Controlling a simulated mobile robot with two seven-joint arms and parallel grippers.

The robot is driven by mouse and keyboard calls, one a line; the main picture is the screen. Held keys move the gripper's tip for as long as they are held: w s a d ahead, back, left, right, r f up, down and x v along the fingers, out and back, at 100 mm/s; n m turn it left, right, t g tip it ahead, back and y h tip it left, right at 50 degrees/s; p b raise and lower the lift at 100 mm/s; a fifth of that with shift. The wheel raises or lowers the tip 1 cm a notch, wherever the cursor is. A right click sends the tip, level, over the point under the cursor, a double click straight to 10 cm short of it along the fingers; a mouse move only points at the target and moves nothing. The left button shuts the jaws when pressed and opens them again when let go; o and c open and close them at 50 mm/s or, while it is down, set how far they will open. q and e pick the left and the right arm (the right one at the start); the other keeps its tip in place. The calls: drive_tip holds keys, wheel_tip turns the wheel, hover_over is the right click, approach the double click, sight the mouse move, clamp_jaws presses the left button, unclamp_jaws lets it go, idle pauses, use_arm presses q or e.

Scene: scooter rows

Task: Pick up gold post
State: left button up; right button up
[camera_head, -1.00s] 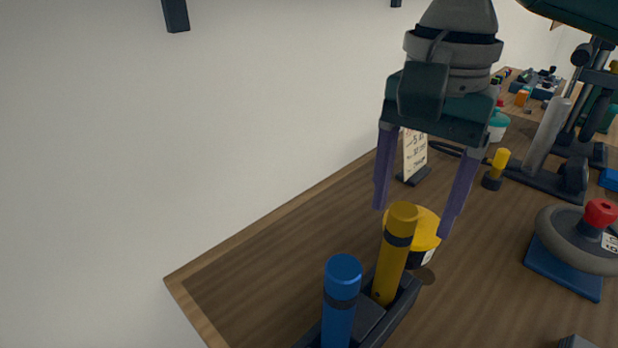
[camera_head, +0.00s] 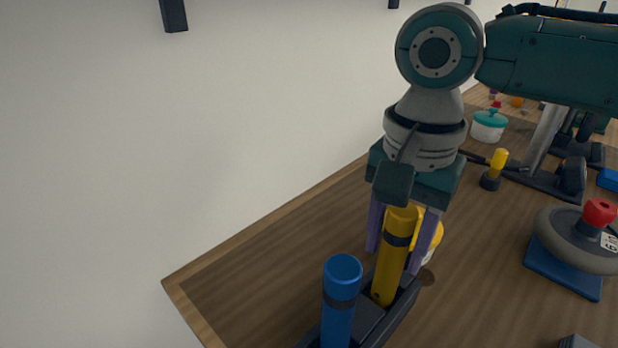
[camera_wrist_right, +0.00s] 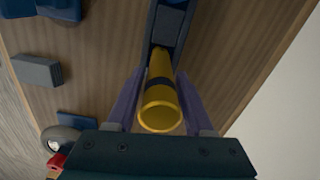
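The gold post (camera_head: 387,272) is a yellow cylinder with a dark band, standing upright in a dark holder (camera_head: 404,304) beside a blue post (camera_head: 341,300). In the right wrist view the gold post (camera_wrist_right: 161,98) shows its hollow top end between the two fingers. My right gripper (camera_head: 395,258) is open and lowered over the post, with one purple finger on each side. In the wrist view the right gripper (camera_wrist_right: 160,103) shows a gap between each finger and the post. My left gripper is not in view.
A yellow round object (camera_head: 432,232) stands just behind the post, partly hidden by a finger. To the right are a grey ring with a red knob (camera_head: 598,212) and a small yellow-topped piece (camera_head: 496,166). A white pot with teal lid (camera_head: 488,126) stands farther back.

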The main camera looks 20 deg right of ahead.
clamp_jaws()
drive_tip(key=shift+r, duration=0.1)
idle(0.7)
